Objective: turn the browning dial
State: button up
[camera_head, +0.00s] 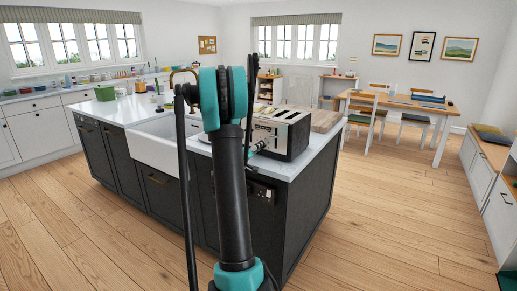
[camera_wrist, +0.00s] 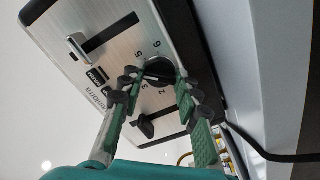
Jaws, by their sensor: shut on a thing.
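The toaster (camera_head: 281,130) stands on the kitchen island's worktop, its steel top with slots facing up. In the wrist view its front panel (camera_wrist: 117,52) is tilted across the picture. The browning dial (camera_wrist: 159,70) is a dark round knob with printed numbers around it. My gripper (camera_wrist: 157,79) is at the dial, with its green-padded fingers on either side and the fingertips shut on the knob. A lever (camera_wrist: 77,45) and a second dark lever (camera_wrist: 146,128) sit in slots on either side of the dial.
A wooden board (camera_head: 325,121) lies behind the toaster. A white sink (camera_head: 160,143) is set in the island to the left. A dark cable (camera_wrist: 265,151) runs beside the toaster. Open wooden floor (camera_head: 400,220) lies to the right.

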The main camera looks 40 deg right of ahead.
jog(key=shift+n, duration=1.5)
jog(key=o, duration=1.2)
jog(key=shift+c, duration=0.2)
jog(key=shift+a, duration=0.15)
jog(key=v, duration=1.1)
jog(key=shift+s+a, duration=0.15)
jog(key=shift+a, duration=0.25)
jog(key=shift+s, duration=0.1)
